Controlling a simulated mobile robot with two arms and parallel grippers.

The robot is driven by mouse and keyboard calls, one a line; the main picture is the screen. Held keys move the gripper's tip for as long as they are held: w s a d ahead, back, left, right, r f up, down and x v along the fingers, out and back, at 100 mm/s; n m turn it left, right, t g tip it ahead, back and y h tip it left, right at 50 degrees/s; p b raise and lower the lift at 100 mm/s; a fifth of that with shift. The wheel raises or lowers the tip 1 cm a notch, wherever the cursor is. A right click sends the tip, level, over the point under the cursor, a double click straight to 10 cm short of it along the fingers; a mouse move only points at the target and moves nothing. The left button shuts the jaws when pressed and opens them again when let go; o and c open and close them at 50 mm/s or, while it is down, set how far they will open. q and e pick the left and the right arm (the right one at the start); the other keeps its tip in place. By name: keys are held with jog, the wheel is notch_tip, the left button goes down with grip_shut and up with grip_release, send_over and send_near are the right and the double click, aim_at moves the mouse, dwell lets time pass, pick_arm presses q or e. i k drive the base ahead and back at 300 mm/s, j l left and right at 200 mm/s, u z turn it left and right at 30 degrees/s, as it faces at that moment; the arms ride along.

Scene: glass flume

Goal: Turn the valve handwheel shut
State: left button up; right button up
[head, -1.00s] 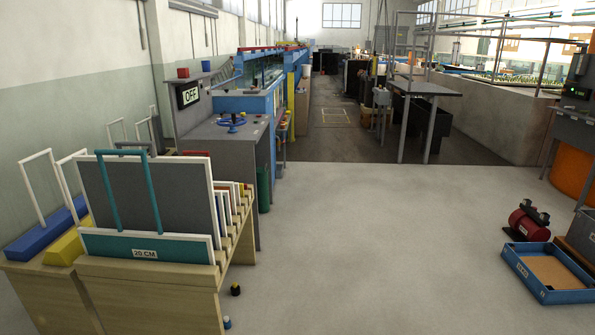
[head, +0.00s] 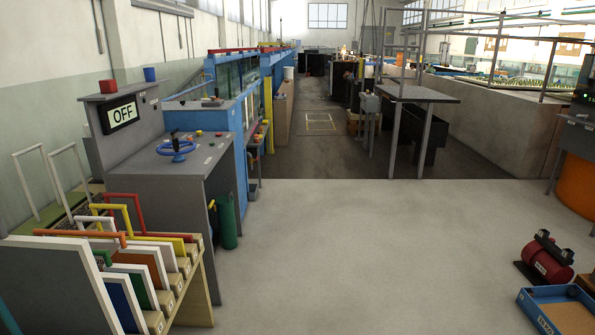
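The valve handwheel (head: 176,146) is a blue wheel lying roughly flat on top of a grey console (head: 151,189) at the left. A dark post rises from its hub. How far the handwheel is turned cannot be told from here. Neither of my grippers shows in the head view.
A wooden rack with several framed, coloured panels (head: 142,270) stands in front of the console at the lower left. A green cylinder (head: 227,222) stands by the console's right side. The pale floor (head: 370,245) is clear. A red tank (head: 548,261) and blue tray (head: 560,310) lie at right.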

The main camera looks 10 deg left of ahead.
aim_at(176, 143)
jog(key=i+u, duration=0.15)
jog(key=i, duration=0.9)
jog(key=i+l+u, duration=0.1)
jog(key=i, duration=0.95)
